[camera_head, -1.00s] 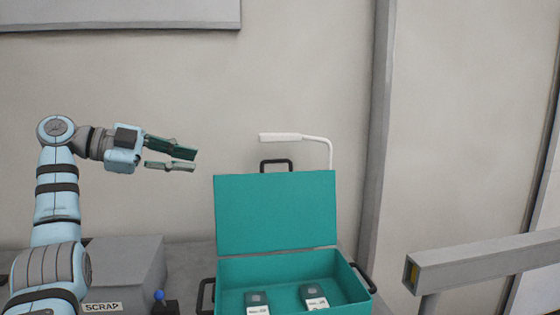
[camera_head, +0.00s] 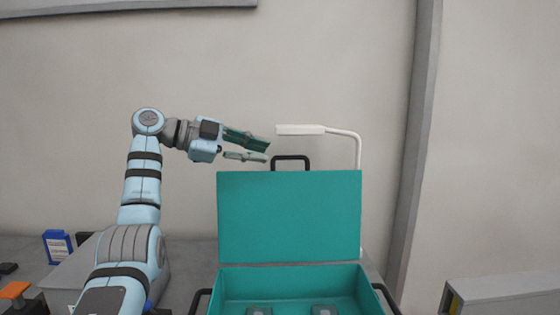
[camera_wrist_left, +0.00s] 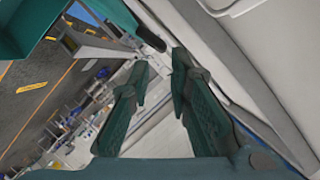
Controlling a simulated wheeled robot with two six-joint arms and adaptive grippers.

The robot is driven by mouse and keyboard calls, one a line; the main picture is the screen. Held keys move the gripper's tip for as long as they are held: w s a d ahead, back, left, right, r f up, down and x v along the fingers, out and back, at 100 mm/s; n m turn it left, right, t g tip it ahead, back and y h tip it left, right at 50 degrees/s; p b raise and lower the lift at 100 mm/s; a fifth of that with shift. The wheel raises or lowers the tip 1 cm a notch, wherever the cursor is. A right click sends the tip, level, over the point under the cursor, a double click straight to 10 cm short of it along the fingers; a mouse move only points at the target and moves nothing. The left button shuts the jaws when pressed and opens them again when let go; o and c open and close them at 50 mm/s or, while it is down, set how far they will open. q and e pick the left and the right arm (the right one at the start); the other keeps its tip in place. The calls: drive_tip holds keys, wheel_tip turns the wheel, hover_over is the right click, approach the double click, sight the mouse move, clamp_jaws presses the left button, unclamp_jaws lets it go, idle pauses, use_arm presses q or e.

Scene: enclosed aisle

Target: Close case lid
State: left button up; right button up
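The teal case stands open on the surface, its lid (camera_head: 290,218) raised upright with a black handle (camera_head: 290,159) on the top edge. The case base (camera_head: 300,282) holds two grey and white items, cut off by the frame's bottom. My left gripper (camera_head: 268,146) is open and empty, just above and left of the lid's handle, apart from it. In the left wrist view the gripper's two fingers (camera_wrist_left: 158,75) are spread with nothing between them, and a teal part of the case (camera_wrist_left: 60,20) shows at the upper left. My right gripper is not in view.
A white lamp (camera_head: 300,130) on a bent post stands behind the lid, close to the left gripper. A blue box (camera_head: 57,246) and an orange-topped item (camera_head: 14,290) sit at left. A grey beam (camera_head: 505,290) is at lower right.

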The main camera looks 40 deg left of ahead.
sight(282, 157)
use_arm(q)
drive_tip(key=x, duration=0.6)
drive_tip(key=shift+w+a+f, duration=0.15)
drive_tip(key=shift+w+f, duration=0.05)
drive_tip(key=shift+w, duration=0.15)
drive_tip(key=shift+s, duration=0.1)
drive_tip(key=shift+r, duration=0.1)
clamp_jaws()
